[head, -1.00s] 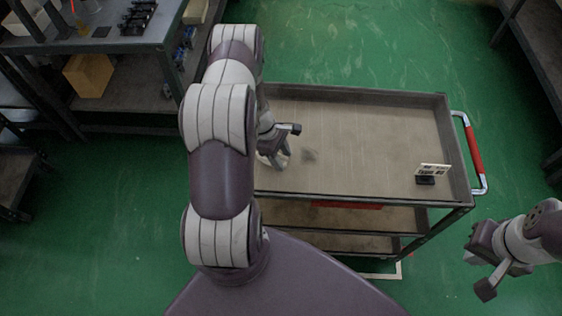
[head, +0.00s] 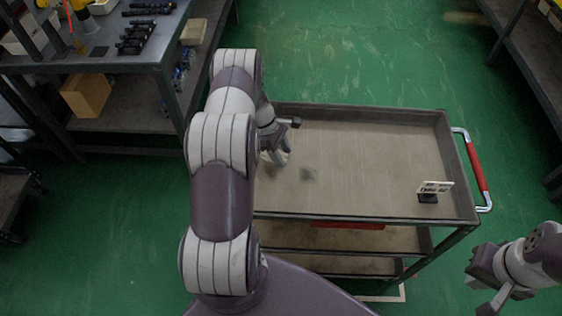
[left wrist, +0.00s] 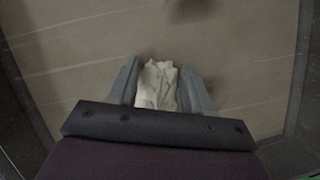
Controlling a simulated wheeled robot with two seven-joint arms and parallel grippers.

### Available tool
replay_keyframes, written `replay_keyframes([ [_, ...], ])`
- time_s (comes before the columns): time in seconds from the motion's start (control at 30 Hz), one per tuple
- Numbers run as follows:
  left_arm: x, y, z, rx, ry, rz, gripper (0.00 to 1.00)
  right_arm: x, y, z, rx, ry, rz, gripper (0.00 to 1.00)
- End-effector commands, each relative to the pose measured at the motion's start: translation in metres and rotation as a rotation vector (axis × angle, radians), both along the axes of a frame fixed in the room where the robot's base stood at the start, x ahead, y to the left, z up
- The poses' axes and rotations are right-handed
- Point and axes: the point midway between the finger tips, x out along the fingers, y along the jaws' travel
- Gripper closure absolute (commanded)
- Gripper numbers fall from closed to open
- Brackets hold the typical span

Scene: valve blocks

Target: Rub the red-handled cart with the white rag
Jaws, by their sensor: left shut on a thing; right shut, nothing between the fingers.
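The red-handled cart (head: 350,212) stands in front of me, with its red handle (head: 477,167) on the right end. Its top tray is beige with a dark rim, and a dark smudge (head: 308,174) shows on the tray. My left gripper (head: 276,157) is over the left part of the tray, left of the smudge. In the left wrist view, it is shut on the white rag (left wrist: 157,86), which lies crumpled between the fingers. I cannot tell whether the rag touches the tray. My right gripper (head: 484,290) is shut and empty, right of the cart and below its handle.
A small sign on a black stand (head: 429,193) sits at the tray's right end. A workbench (head: 120,62) with black parts stands at the upper left, with a yellow box (head: 86,95) on its lower shelf. Another shelf (head: 530,75) is at the upper right. Green floor between is free.

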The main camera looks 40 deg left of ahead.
Motion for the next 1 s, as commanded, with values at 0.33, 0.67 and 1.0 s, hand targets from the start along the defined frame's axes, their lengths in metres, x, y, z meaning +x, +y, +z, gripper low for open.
replay_keyframes([
  [0.33, 0.008, 0.005, 0.001, 0.0, 0.001, 0.0, 0.74, 0.0, 0.0, -0.005, 0.0, 0.0, 0.0, 1.0],
  [0.67, 0.008, 0.005, 0.03, 0.0, 0.0, -0.001, 0.74, 0.0, 0.0, 0.018, 0.0, 0.0, 0.0, 1.0],
  [1.0, 0.007, 0.005, 0.063, 0.0, 0.001, -0.001, 0.74, 0.0, 0.0, 0.042, 0.0, 0.0, 0.0, 1.0],
])
